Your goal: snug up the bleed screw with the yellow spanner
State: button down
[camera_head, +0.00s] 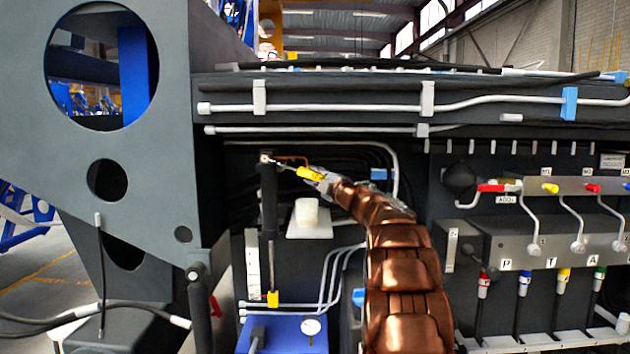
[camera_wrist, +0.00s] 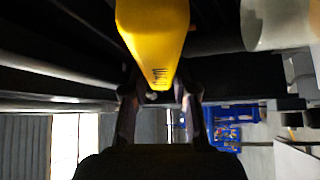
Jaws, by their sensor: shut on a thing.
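The yellow spanner (camera_head: 309,173) is in my gripper (camera_head: 322,178) in the head view. Its grey shank points left and slightly up to the bleed screw (camera_head: 265,158), a small light spot at the top of a black upright cylinder (camera_head: 269,200). The spanner's head appears at or very close to the screw; I cannot tell whether it is seated. In the wrist view the yellow handle (camera_wrist: 155,38) fills the top middle, between the two fingers of my gripper (camera_wrist: 160,88). The screw and the spanner's head are hidden there.
A white block (camera_head: 307,211) on a white shelf stands just below the spanner. A copper-coloured pipe (camera_head: 292,157) runs close behind it. A chassis beam with pipes (camera_head: 350,105) is overhead. A grey valve block with hoses (camera_head: 540,240) is at right. A blue box with a gauge (camera_head: 311,327) is below.

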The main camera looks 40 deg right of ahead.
jog(key=shift+a+f+b, duration=0.1)
jog(key=shift+f+b, duration=0.25)
jog(key=shift+b, duration=0.1)
jog(key=shift+m, duration=0.3)
jog(key=shift+w+a+f+m+t+h+b, duration=0.2)
jog(key=shift+f+m+b, duration=0.2)
jog(key=shift+b, duration=0.5)
jog(key=shift+w+a+f+m+t+h+b, duration=0.1)
jog(key=shift+f+m+t+h+b, duration=0.25)
jog(key=shift+b, duration=0.5)
jog(key=shift+w+a+f+m+t+h+b, duration=0.1)
jog(key=shift+f+m+b, duration=0.15)
jog(key=shift+f+b, duration=0.45)
jog(key=shift+r+b, duration=0.1)
jog(key=shift+b, duration=0.25)
jog(key=b, duration=0.1)
jog(key=a+f+m+h+b, duration=0.1)
jog(key=b, duration=0.1)
jog(key=shift+w+f+m+t, duration=0.2)
jog(key=shift+w+m+t, duration=0.1)
jog(key=shift+w+t, duration=0.05)
jog(key=shift+f+b, duration=0.1)
jog(key=shift+b, duration=0.35)
jog(key=shift+w, duration=0.1)
jog(key=shift+d+r+p, duration=0.1)
jog(key=shift+r+p, duration=0.2)
jog(key=shift+p, duration=0.3)
